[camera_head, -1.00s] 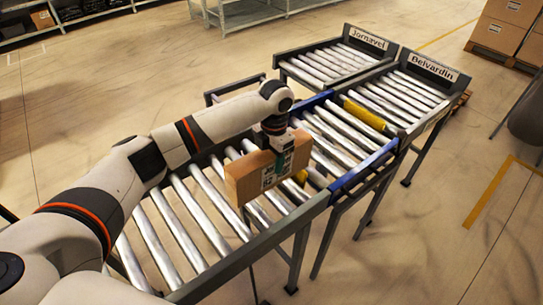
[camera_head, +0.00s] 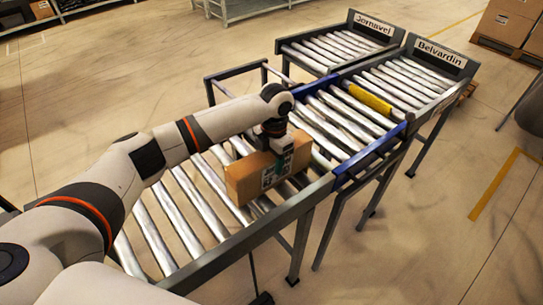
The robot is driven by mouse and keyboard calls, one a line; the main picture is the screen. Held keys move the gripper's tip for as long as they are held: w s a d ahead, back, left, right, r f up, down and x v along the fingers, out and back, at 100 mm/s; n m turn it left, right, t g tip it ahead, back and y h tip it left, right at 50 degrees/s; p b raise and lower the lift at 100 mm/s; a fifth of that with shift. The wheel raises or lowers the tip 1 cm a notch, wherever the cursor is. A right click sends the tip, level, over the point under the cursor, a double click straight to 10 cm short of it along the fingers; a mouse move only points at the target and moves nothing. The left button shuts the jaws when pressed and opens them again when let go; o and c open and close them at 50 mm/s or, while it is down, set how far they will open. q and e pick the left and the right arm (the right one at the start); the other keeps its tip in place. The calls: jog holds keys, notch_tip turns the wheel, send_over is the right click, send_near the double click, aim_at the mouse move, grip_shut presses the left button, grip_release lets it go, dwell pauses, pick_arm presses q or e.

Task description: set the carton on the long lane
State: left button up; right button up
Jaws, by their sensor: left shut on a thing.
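A brown carton (camera_head: 247,178) with a label on its near right face is over the near roller conveyor (camera_head: 270,231), close to that conveyor's far end. My left gripper (camera_head: 277,150) is shut on the carton at its top right end. I cannot tell whether the carton's underside touches the rollers. Beyond a blue-edged section (camera_head: 372,158), the rollers split into two lanes. The lane signed Belvardin (camera_head: 441,53) is on the right and the lane signed Jornavel (camera_head: 374,27) is on the left. My right gripper is not in view.
Stacked brown boxes (camera_head: 510,25) stand at the back right. Grey shelving (camera_head: 245,10) stands at the back. The floor around the conveyors is mostly clear.

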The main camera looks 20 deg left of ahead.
pick_arm(q)
jog(key=shift+r, duration=0.1)
jog(key=o, duration=1.4)
